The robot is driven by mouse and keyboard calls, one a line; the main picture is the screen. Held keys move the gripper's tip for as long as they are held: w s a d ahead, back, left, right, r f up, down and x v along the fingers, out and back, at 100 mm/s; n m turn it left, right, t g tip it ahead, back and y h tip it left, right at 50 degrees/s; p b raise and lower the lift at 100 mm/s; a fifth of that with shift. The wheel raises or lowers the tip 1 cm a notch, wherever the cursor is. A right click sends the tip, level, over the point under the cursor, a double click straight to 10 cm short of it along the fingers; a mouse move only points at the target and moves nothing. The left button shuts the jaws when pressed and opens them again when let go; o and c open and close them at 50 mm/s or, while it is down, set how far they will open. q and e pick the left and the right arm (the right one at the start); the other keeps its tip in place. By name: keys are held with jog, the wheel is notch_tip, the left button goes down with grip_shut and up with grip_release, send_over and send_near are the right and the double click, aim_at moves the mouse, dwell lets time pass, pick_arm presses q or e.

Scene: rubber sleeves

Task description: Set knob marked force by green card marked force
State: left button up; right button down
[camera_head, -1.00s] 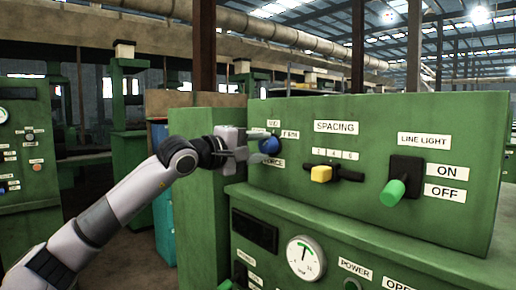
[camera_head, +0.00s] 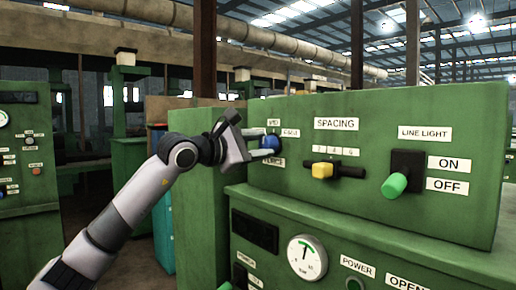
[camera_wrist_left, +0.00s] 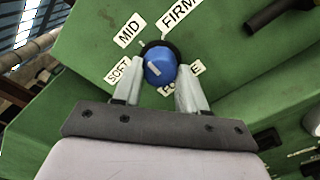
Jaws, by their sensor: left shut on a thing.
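The blue knob (camera_head: 271,143) is on the green panel's upper left; the wrist view shows it up close (camera_wrist_left: 160,67). Its white pointer line sits on its left part, slanting up-left, roughly between the SOFT label (camera_wrist_left: 118,72) and the MID label (camera_wrist_left: 129,30). The FIRM label (camera_wrist_left: 180,14) is up-right. The white FORCE label (camera_wrist_left: 183,78) below the knob is partly hidden by a finger. I see no green card; the panel itself is green. My left gripper (camera_head: 264,147) is shut on the knob, one finger on each side (camera_wrist_left: 161,82). My right gripper is not in view.
Right of the knob are the yellow SPACING slider (camera_head: 322,171) and the green LINE LIGHT lever (camera_head: 394,185). A lower ledge carries a round gauge (camera_head: 306,258). Another green machine (camera_head: 28,160) stands at the far left.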

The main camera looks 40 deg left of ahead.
pick_arm(q)
jog(key=shift+n, duration=0.4)
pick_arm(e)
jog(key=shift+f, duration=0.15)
pick_arm(q)
jog(key=o, duration=1.1)
jog(key=shift+c, duration=0.2)
jog(key=s+b, duration=0.4)
jog(key=s, duration=0.3)
jog(key=shift+a, duration=0.3)
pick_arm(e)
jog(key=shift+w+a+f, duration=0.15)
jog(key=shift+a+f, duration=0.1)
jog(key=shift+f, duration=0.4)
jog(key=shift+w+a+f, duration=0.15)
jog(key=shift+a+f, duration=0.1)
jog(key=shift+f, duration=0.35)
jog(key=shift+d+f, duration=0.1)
